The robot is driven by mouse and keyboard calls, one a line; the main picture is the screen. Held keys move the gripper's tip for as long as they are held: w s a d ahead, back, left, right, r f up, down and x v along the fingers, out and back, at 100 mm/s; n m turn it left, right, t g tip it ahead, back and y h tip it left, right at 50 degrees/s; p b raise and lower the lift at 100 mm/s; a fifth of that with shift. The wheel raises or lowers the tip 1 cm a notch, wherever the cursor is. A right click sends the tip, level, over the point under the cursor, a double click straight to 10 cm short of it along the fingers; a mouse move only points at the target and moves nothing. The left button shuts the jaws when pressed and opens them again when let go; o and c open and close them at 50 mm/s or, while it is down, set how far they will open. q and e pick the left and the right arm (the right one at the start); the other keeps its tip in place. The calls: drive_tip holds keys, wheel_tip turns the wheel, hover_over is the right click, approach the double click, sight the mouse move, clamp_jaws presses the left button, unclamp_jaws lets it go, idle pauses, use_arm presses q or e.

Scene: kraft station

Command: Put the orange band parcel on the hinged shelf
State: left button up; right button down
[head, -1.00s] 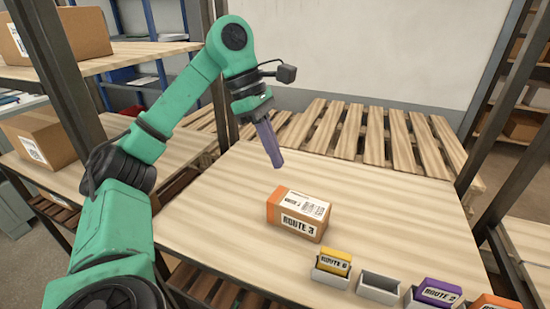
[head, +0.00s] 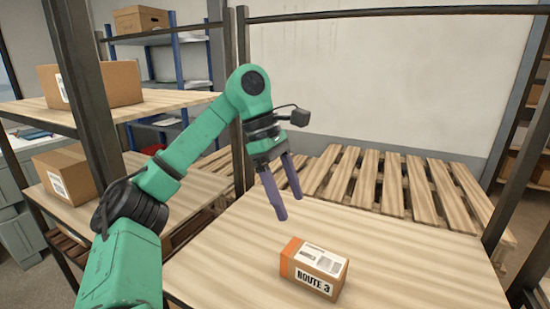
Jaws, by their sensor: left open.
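The orange band parcel (head: 313,271) is a small brown box with an orange end and a white "ROUTE 3" label. It lies on a light wooden board (head: 390,252) in the lower middle of the head view. My left gripper (head: 289,208) is open and empty, with its two purple fingers pointing down. It hangs above and behind the parcel, apart from it. My right gripper is not in view. I cannot tell which wooden surface is the hinged shelf.
Wooden shelves at left hold a cardboard box (head: 108,83) above and another box (head: 66,173) below. Dark metal posts (head: 92,105) stand beside my left arm. Slatted pallets (head: 390,180) lie behind the board. The board right of the parcel is clear.

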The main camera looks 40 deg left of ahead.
use_arm(q)
drive_tip(key=v, duration=0.9)
drive_tip(key=shift+o, duration=0.3)
drive_tip(key=shift+s+d+r, duration=0.1)
drive_tip(key=shift+r, duration=0.15)
drive_tip(key=shift+o, duration=1.3)
